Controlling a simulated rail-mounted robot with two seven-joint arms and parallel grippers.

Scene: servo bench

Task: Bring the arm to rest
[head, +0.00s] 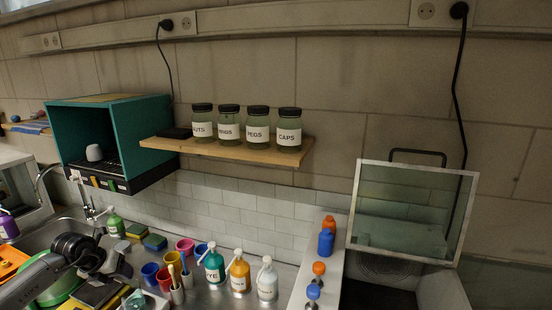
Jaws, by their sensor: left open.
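My left arm comes in from the lower left, over the sink side of the bench. My left gripper (120,266) is at its end, to the left of the coloured cups, and is open. I see nothing between its fingers, though it is small and dark here. My right gripper is not in view.
Coloured cups (185,246) and pump bottles (239,274) stand close to the right of the gripper. A green bottle (115,225) and sponges (155,242) are behind it. A shelf with labelled jars (257,127), a teal open box (60,133) and a raised glass panel (408,225) are farther back.

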